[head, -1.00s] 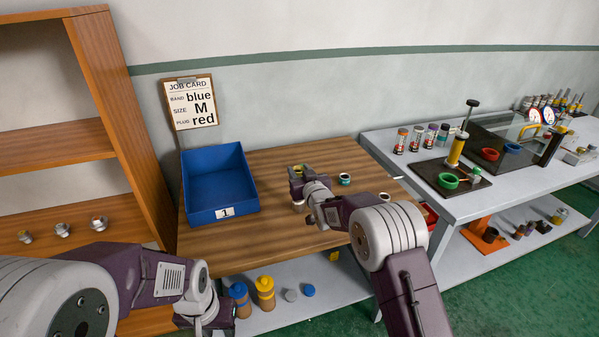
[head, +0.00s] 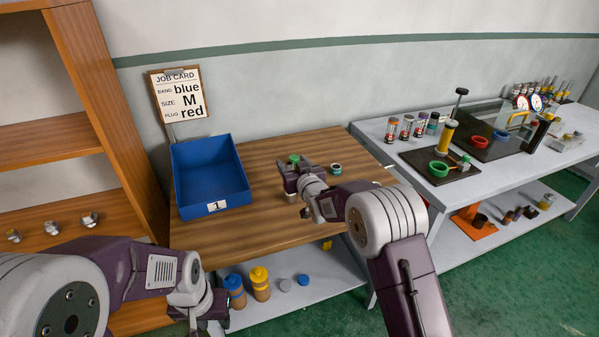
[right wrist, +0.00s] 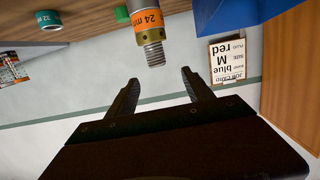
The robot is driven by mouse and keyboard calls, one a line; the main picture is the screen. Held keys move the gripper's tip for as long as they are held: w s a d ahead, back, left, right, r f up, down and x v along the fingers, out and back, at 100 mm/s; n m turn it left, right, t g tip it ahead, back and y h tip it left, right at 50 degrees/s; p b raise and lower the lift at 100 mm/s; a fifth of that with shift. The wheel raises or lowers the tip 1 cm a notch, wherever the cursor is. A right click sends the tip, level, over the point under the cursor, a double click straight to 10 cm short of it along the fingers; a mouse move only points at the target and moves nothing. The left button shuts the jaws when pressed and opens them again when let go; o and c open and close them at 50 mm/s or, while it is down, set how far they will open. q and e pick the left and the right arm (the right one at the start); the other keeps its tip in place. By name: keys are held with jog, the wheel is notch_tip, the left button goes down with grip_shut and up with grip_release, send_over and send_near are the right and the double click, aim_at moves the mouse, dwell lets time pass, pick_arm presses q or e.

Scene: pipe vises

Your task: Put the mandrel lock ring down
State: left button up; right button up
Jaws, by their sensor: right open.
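My right gripper (head: 289,174) is low over the wooden table. In the right wrist view its two fingers (right wrist: 158,88) are apart, with nothing between them. Beyond the tips a metal piece with a threaded end and an orange band marked 24 (right wrist: 150,22) shows upside down. A green piece (right wrist: 122,14) is partly hidden behind it; green also shows by the fingers in the head view (head: 294,159). I cannot pick out a lock ring for certain. My left gripper (head: 222,303) is low at the left, near the table's front; its fingers are unclear.
A blue bin marked 1 (head: 209,180) stands on the table's left. A teal-banded piece (head: 335,169) stands right of my right gripper. A job card (head: 178,95) reads blue, M, red. A grey bench (head: 392,152) with tools is at right. The table's front left is clear.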

jog(key=v, duration=1)
jog(key=shift+f+b, duration=0.15)
jog(key=shift+b, duration=0.3)
jog(key=s+d+f+m+g+h, duration=0.2)
jog(key=s+d+f+g+h, duration=0.2)
jog(key=s+d+f+g, duration=0.75)
jog(key=s+f, duration=0.1)
jog(key=s, duration=0.7)
jog(key=s+d+f+m+g, duration=0.1)
jog(key=s+f, duration=0.3)
jog(key=s, duration=0.7)
jog(key=shift+s+d+m+g+h, duration=0.3)
jog(key=shift+d+g, duration=0.4)
jog(key=shift+g, duration=0.15)
